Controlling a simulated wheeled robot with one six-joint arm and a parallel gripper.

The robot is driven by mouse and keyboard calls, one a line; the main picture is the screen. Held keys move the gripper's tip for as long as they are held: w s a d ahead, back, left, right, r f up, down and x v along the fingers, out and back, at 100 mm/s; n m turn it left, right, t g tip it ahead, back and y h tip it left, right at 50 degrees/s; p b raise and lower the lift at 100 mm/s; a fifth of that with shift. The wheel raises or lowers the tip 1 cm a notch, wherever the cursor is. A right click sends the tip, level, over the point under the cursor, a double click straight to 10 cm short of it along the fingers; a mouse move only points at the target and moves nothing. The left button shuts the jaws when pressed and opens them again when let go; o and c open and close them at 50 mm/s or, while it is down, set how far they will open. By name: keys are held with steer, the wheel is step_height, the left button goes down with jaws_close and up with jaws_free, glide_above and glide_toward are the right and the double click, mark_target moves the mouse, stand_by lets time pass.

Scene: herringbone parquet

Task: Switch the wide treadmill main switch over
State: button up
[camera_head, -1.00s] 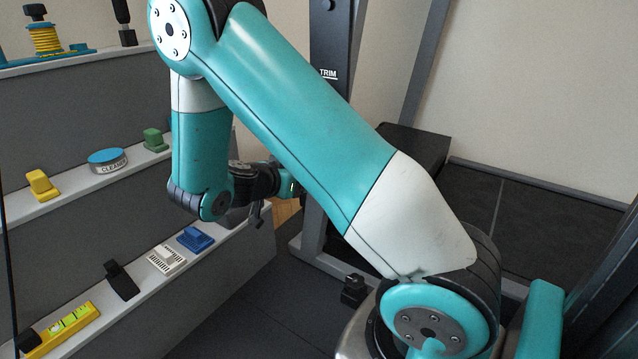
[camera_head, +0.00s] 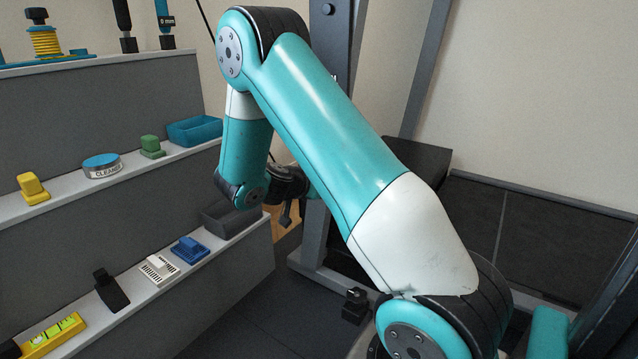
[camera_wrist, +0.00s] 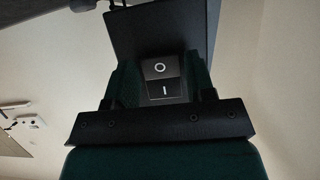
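The main switch (camera_wrist: 161,79) is in the wrist view, a dark rocker with an O on its upper half and an I on its lower half. It sits on a dark housing (camera_wrist: 165,25), and I cannot tell for sure which half is pressed in. My gripper (camera_wrist: 162,64) shows dark green fingers to the left and right of the rocker, with a gap between them and nothing held. Whether the fingertips touch the housing is unclear.
A grey stepped shelf on the left holds a blue tray (camera_head: 195,131), a yellow block (camera_head: 32,188), a cleaner tin (camera_head: 102,166) and a spirit level (camera_head: 53,336). The grey treadmill post (camera_head: 312,240) stands behind my arm. Dark floor lies between shelf and post.

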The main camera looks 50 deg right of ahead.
steer(key=c, duration=0.5)
steer(key=h+b, duration=0.1)
steer(key=b, duration=0.1)
steer(key=h+b, duration=0.1)
steer(key=b, duration=0.2)
steer(key=shift+d+f+h, duration=0.1)
steer(key=shift+f+h, duration=0.2)
steer(key=shift+f, duration=0.1)
steer(key=o, duration=0.9)
steer(key=shift+o, duration=0.2)
steer(key=a+r+p, duration=0.1)
steer(key=a+p, duration=0.2)
steer(key=a, duration=0.5)
steer(key=s+a+r+p, duration=0.1)
steer(key=a+p, duration=0.3)
steer(key=a, duration=0.5)
steer(key=shift+s+r, duration=0.2)
steer(key=shift+r, duration=0.1)
